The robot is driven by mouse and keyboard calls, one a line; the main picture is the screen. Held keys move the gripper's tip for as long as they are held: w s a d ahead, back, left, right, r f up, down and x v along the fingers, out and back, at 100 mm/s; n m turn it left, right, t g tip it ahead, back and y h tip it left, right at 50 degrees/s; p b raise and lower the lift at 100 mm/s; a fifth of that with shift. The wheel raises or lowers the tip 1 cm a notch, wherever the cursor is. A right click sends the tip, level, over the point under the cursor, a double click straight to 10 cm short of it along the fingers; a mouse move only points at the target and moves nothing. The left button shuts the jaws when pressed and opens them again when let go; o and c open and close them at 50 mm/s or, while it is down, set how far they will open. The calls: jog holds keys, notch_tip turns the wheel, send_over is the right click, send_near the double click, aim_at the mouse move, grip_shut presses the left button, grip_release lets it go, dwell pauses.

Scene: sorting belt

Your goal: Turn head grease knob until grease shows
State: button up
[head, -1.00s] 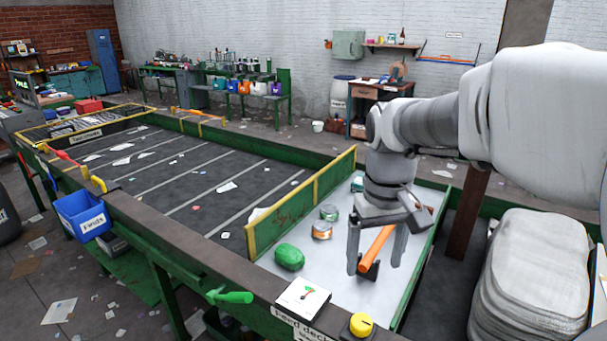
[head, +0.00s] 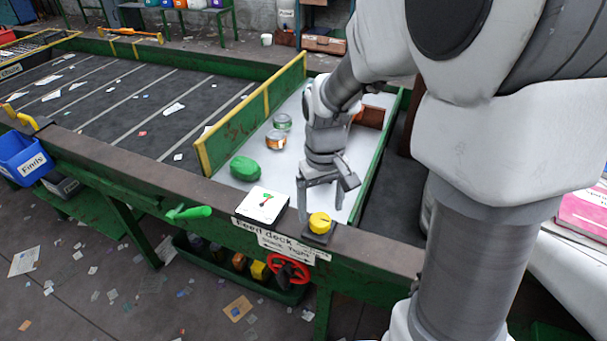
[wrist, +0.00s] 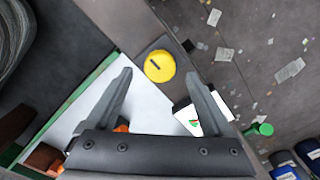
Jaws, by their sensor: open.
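A round yellow knob (head: 320,222) with a dark mark on its top sits on a dark square base on the front rail of the feed deck. It also shows in the wrist view (wrist: 160,66), just beyond and between the fingertips. My gripper (head: 321,200) is open, pointing down just behind and above the knob. In the wrist view my gripper (wrist: 158,76) has nothing between its fingers. I cannot tell whether a fingertip touches the knob. No grease is clearly visible.
A white card with a red and green picture (head: 262,205) lies left of the knob. A green handle (head: 188,213) juts from the rail. A green lump (head: 245,168) and two tins (head: 277,138) lie on the white deck (head: 228,178). A red handwheel (head: 287,270) is below the rail.

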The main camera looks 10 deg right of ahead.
aim_at(320, 219)
jog(key=shift+f, duration=1.55)
jog(key=shift+c, duration=0.2)
grip_shut()
jog(key=shift+m, duration=0.4)
jog(key=m, duration=0.4)
jog(key=shift+r+m, duration=0.1)
jog(key=shift+m, duration=0.2)
jog(key=shift+m+p, duration=0.45)
jog(key=shift+m, duration=1.75)
